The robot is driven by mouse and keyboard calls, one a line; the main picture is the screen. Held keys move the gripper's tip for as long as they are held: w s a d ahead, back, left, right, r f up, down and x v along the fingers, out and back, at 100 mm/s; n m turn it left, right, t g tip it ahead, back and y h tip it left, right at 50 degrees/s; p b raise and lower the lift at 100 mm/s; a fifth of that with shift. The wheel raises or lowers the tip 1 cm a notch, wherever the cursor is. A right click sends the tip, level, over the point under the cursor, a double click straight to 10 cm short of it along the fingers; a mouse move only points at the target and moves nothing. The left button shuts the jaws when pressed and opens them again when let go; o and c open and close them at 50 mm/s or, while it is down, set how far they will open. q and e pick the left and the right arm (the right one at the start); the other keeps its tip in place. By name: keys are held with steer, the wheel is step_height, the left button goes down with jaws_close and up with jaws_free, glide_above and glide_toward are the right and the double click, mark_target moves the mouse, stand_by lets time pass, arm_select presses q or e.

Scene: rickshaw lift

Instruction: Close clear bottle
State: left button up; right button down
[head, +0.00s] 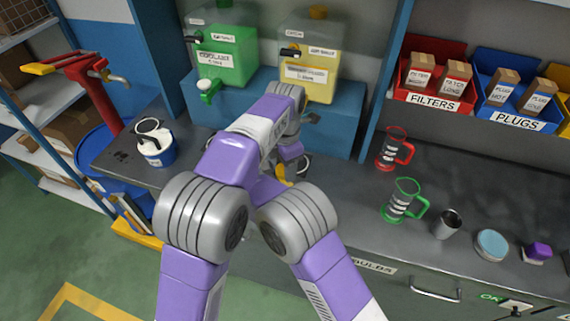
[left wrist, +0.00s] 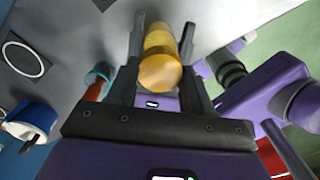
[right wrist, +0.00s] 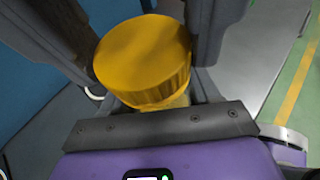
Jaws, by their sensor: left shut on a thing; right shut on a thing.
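In the left wrist view a glossy yellow-amber bottle (left wrist: 160,70) lies between the fingers of my left gripper (left wrist: 163,30), which is shut on it. In the right wrist view a ridged yellow cap (right wrist: 143,50) is between the fingers of my right gripper (right wrist: 145,35), which is shut on it. A narrower yellow part shows just under the cap; I cannot tell whether the cap is seated. In the head view my left gripper (head: 290,153) is above the bench, with a small yellow patch below it. My arms hide most of the bottle and my right gripper there.
On the grey bench (head: 335,215) stand a red measuring cup (head: 390,150), a green one (head: 400,202), a metal cup (head: 447,225) and a white-and-blue jar (head: 155,145). Green (head: 222,55) and yellow (head: 307,60) dispensers stand behind, on a blue stand.

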arm_select(q)
steer(key=m, duration=0.5)
steer(key=o, duration=1.2)
steer(key=shift+c, duration=0.2)
steer(key=shift+r, duration=2.25)
steer(key=shift+c, duration=0.3)
